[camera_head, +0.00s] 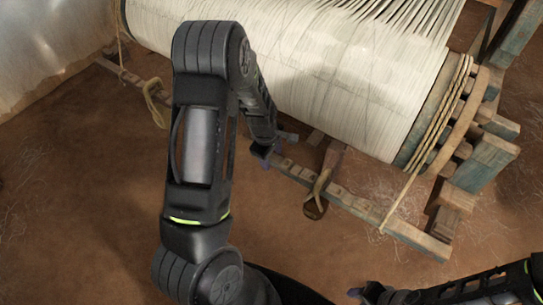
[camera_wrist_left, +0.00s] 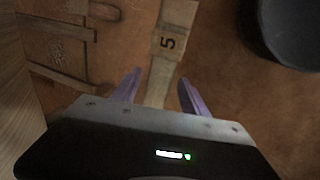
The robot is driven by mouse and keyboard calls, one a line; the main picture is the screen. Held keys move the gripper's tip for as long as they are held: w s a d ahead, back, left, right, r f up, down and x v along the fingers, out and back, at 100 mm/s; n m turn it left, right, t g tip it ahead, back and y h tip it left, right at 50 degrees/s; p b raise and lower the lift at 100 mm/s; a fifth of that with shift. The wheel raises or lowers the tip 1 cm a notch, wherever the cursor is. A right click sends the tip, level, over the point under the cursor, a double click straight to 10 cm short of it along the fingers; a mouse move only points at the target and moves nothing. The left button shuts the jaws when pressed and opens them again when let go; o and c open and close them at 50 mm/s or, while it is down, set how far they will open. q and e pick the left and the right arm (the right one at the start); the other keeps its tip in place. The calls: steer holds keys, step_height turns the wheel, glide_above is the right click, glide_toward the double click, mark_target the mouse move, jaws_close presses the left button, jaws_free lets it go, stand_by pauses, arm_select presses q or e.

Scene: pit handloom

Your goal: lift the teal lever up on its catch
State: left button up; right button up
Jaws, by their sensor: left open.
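A long notched wooden bar (camera_head: 345,205) with worn blue-green paint at its right end lies low in front of the loom in the head view. I cannot tell for sure whether it is the teal lever. My right gripper (camera_head: 362,293) is at the lower right, small and dark, away from the bar.
The large cream warp roll (camera_head: 310,75) fills the upper middle. A rope (camera_head: 425,165) runs from its right end to the bar. Worn teal posts (camera_head: 487,160) stand at right. A strap loop (camera_head: 316,205) hangs at the bar. Brown floor (camera_head: 80,200) is clear at left.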

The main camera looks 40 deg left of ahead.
arm_select(q)
steer(key=shift+c, duration=0.5)
jaws_close()
stand_by(0.8)
